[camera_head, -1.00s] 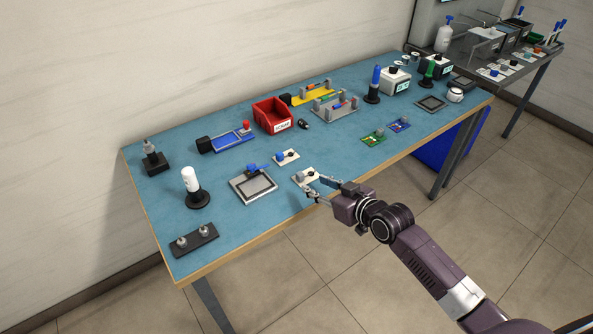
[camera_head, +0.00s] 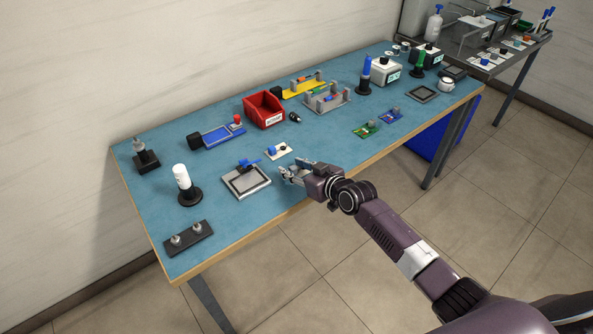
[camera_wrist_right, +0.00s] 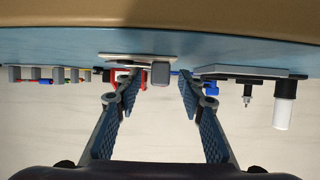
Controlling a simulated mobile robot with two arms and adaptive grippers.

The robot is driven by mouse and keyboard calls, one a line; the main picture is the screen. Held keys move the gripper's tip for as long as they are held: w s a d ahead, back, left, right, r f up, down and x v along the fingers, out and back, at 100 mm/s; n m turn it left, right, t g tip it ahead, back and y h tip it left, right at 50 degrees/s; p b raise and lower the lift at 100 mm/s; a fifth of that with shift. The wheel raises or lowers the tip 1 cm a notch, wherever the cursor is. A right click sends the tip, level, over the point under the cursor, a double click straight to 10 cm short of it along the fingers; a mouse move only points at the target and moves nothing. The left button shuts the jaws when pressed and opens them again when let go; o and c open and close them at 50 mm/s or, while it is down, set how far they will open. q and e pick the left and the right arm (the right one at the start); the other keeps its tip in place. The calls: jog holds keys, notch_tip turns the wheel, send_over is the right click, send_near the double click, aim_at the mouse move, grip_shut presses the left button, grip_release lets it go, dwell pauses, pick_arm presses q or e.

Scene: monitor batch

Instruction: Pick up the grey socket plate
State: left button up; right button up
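The grey socket plate, a pale plate with a grey block (camera_wrist_right: 160,73), shows in the right wrist view, which looks upside down. The block appears between my two fingertips; I see no contact. My left gripper is not in view.
A red bin (camera_head: 262,112) stands farther back. The blue table (camera_head: 325,145) is clear to the gripper's right.

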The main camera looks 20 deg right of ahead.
grip_shut()
jog(key=shift+r, duration=0.1)
dwell(0.3)
